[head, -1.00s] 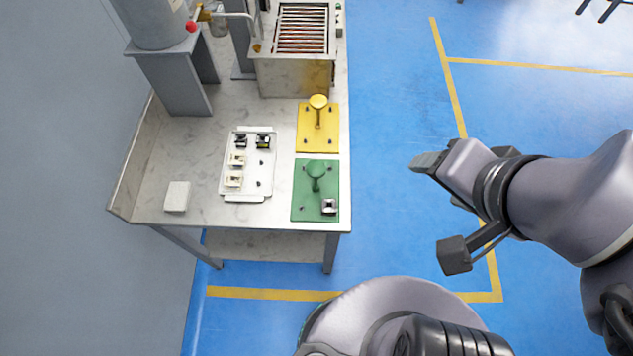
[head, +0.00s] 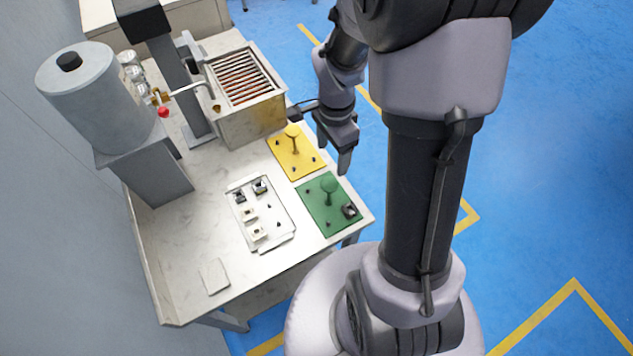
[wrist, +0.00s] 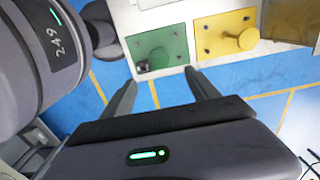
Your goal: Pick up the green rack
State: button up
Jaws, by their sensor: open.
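The green rack (head: 321,213) is a flat square plate with an upright round-topped green handle (head: 329,184), lying at the table's front right corner. A small dark and silver part (head: 349,210) sits on its near right corner. In the wrist view the green rack (wrist: 172,48) lies beyond the fingertips, near the top middle. My gripper (head: 346,160) hangs beside the table edge, above and right of the yellow and green plates. It is open and empty, with its two fingers (wrist: 164,88) spread apart in the wrist view. It does not touch the rack.
A yellow plate with a knob (head: 283,152) lies directly behind the green rack. A white tray (head: 278,243) with several small parts lies to its left. A metal box with coils (head: 250,126), a grey tank (head: 95,100) and a white block (head: 214,276) share the table.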

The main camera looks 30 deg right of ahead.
aim_at(329, 183)
jog(key=f+b, duration=0.2)
jog(key=f, duration=0.5)
jog(key=f+b, duration=0.3)
jog(key=f, duration=0.4)
jog(key=shift+s+a+f, duration=0.1)
jog(key=shift+a+f, duration=0.05)
jog(key=shift+a, duration=0.05)
jog(key=shift+c, duration=0.2)
grip_shut()
